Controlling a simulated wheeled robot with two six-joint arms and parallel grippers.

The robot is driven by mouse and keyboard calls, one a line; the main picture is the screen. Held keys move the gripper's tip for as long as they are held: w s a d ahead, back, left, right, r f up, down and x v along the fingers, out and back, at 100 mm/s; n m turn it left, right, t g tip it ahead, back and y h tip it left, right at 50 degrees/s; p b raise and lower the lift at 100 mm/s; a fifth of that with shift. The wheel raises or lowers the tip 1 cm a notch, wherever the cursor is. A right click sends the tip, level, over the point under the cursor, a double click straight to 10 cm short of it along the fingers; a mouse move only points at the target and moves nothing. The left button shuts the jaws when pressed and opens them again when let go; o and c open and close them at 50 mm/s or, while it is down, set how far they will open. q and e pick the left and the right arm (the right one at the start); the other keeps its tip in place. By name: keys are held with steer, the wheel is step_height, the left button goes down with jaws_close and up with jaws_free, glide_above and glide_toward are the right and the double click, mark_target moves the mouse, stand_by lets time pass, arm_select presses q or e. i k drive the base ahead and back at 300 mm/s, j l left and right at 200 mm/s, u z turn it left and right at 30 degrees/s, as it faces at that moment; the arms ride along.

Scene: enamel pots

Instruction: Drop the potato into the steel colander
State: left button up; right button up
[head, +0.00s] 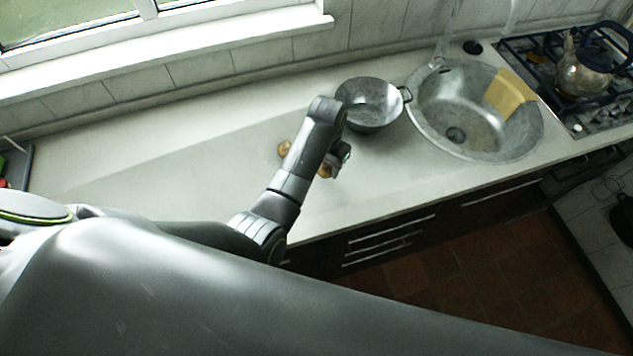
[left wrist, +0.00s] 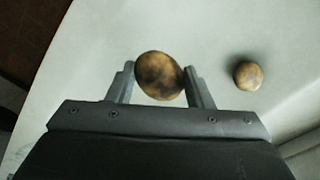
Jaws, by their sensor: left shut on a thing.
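My left gripper (head: 338,160) is over the counter, to the lower left of the steel colander (head: 370,118). In the left wrist view the gripper (left wrist: 160,85) is shut on a brown, dark-blotched potato (left wrist: 160,75), with one finger on each side. The held potato (head: 325,172) shows only partly in the head view, behind my arm. I cannot tell how far it is above the counter. The colander stands upright with side handles, and its visible inside looks empty. My right gripper is not in view.
A second brown potato (head: 284,149) lies on the counter left of my arm; it also shows in the left wrist view (left wrist: 248,75). A round sink (head: 455,135) with a yellow cloth (head: 510,93) is right of the colander. A kettle (head: 582,75) stands on the hob.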

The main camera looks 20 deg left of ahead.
mark_target(359, 116)
steer(key=i+l, duration=0.25)
steer(key=i+l+u, duration=0.15)
steer(key=l, duration=0.25)
steer(key=i+l, duration=0.3)
steer(key=i+l+u, duration=0.1)
steer(key=i+l, duration=0.15)
steer(key=l, duration=0.2)
